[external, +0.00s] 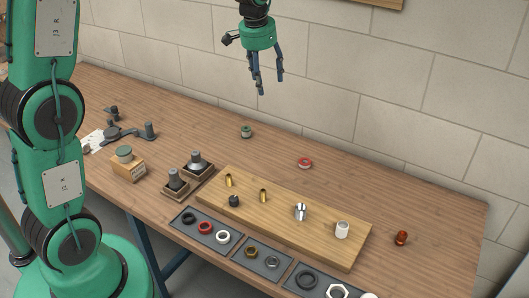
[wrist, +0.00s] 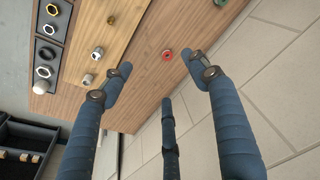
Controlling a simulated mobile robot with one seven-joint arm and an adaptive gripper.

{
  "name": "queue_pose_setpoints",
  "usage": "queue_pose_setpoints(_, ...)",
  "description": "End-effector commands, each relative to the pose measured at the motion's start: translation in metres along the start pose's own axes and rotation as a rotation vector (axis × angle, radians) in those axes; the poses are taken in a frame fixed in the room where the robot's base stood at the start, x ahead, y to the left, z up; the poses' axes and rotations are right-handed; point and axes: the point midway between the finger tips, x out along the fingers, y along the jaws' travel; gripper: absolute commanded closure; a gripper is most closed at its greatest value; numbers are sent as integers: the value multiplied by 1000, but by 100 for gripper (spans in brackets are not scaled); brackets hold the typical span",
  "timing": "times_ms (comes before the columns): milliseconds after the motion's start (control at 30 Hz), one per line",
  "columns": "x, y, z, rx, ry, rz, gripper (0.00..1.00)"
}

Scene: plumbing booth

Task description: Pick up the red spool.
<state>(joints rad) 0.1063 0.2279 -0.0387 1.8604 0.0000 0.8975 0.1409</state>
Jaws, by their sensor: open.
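The red spool (external: 305,162) lies flat on the bare wood at the back of the table, a small red ring with a pale centre. It also shows in the wrist view (wrist: 167,55), above the middle of the picture, beyond the fingertips. My gripper (external: 266,84) is in the air, well above the table, up and left of the spool in the external view. Its blue fingers are spread open, with nothing between them in the wrist view (wrist: 155,90). Nothing covers the spool.
A green-topped spool (external: 246,131) stands left of the red one. A wooden board (external: 285,222) with brass and metal fittings lies in front. A brownish-red fitting (external: 401,238) stands to the right. The block wall (external: 345,90) rises close behind the table.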

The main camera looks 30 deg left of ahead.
Motion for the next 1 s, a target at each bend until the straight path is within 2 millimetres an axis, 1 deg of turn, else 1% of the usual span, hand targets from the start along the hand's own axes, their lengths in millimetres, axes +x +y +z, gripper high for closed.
queue_pose_setpoints(33,10,1,-9,7,-11,2,40)
queue_pose_setpoints(200,44,4,-38,30,-38,8,40)
queue_pose_setpoints(367,78,9,-62,53,-63,14,40)
queue_pose_setpoints(500,111,13,-80,71,-87,19,40)
queue_pose_setpoints(667,150,19,-98,94,-113,25,40)
queue_pose_setpoints(800,187,25,-112,113,-135,30,40)
queue_pose_setpoints(1000,238,34,-126,139,-165,37,40)
